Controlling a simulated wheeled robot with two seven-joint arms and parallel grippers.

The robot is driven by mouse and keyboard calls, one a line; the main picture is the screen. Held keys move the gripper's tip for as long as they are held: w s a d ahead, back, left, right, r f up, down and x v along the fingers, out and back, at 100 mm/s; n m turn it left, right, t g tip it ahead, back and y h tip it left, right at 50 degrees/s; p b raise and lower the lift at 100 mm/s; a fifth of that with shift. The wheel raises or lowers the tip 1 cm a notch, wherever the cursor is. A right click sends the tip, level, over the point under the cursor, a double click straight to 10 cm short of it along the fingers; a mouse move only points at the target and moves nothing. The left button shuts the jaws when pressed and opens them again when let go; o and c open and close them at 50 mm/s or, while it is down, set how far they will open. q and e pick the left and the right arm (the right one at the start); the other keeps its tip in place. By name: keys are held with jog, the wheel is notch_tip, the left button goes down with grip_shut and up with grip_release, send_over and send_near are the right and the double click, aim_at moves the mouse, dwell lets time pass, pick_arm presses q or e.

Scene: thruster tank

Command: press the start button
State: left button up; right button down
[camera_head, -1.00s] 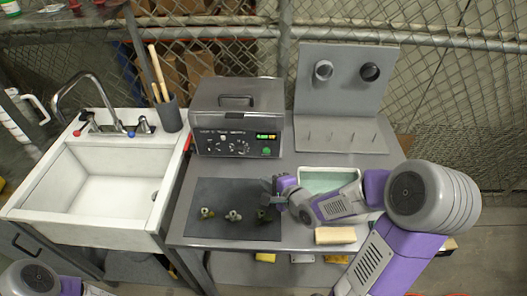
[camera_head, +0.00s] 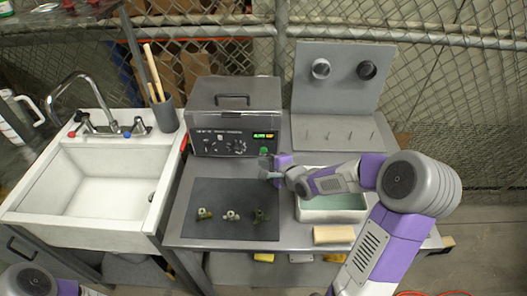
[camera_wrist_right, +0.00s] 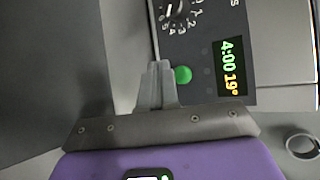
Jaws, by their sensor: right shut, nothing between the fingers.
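The grey tank (camera_head: 235,97) with a lid handle stands at the back of the bench. Its dark front panel (camera_head: 205,147) carries a dial and a lit display. The round green button is below the display at the panel's right; it shows clearly in the right wrist view (camera_wrist_right: 183,75). My right gripper (camera_head: 265,168) is shut and empty just in front of the button. In the right wrist view its fingertips (camera_wrist_right: 160,67) are close beside the button, to its left; I cannot tell whether they touch. My left gripper is out of view; only part of my left arm shows.
A dark mat (camera_head: 215,220) with several small fittings lies in front of the tank. A tray (camera_head: 330,215) of greenish liquid and a tan block (camera_head: 333,235) are to the right. A pegboard stand (camera_head: 335,95) is behind; a white sink (camera_head: 90,190) is left.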

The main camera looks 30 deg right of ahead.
jog(key=shift+w+d, duration=0.35)
jog(key=shift+w, duration=0.25)
dwell(1.6)
jog(key=shift+w+d+r+p, duration=0.1)
jog(key=shift+w+d+p, duration=0.1)
jog(key=shift+p, duration=0.4)
jog(key=shift+w, duration=0.15)
jog(key=shift+w+d+p, duration=0.3)
jog(key=shift+w+p, duration=0.1)
jog(key=shift+p, duration=0.15)
jog(key=shift+s, duration=0.1)
dwell(0.5)
jog(key=shift+s+a, duration=0.45)
jog(key=shift+s, duration=0.2)
